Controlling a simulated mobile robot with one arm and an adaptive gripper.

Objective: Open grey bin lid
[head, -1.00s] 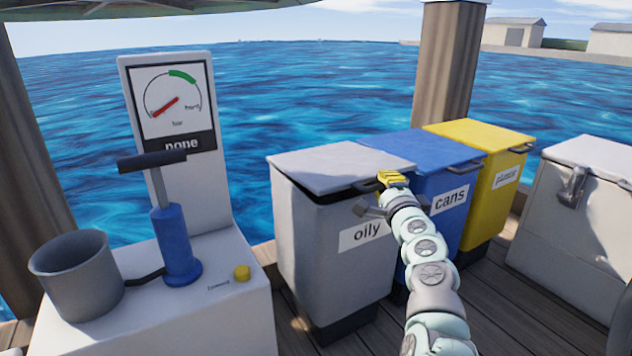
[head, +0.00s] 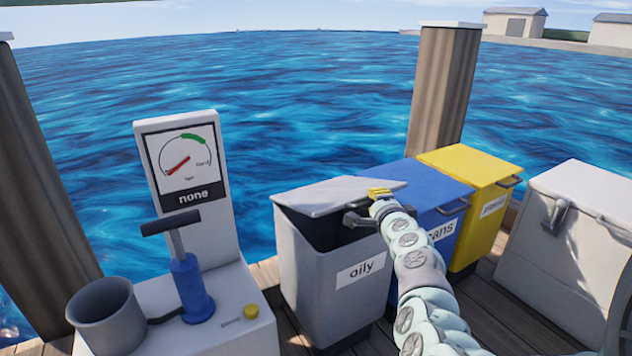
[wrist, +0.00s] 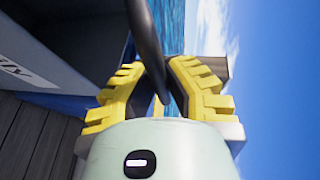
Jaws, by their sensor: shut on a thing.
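The grey bin (head: 335,275) labelled "oily" stands on the deck, left of the blue bin. Its grey lid (head: 338,196) is tilted up at the front, with a dark gap showing beneath it. My gripper (head: 380,194) is at the lid's front right edge. In the wrist view my yellow-fingered gripper (wrist: 157,88) is shut on a dark bar, the lid handle (wrist: 147,45). In the head view my gripper hides most of that handle.
The blue bin (head: 425,183) and yellow bin (head: 470,165) stand to the right with lids closed. A white chest (head: 570,220) is at far right. A white stand (head: 205,335) with blue pump (head: 188,285) and grey pot (head: 105,315) is at left. Water lies behind.

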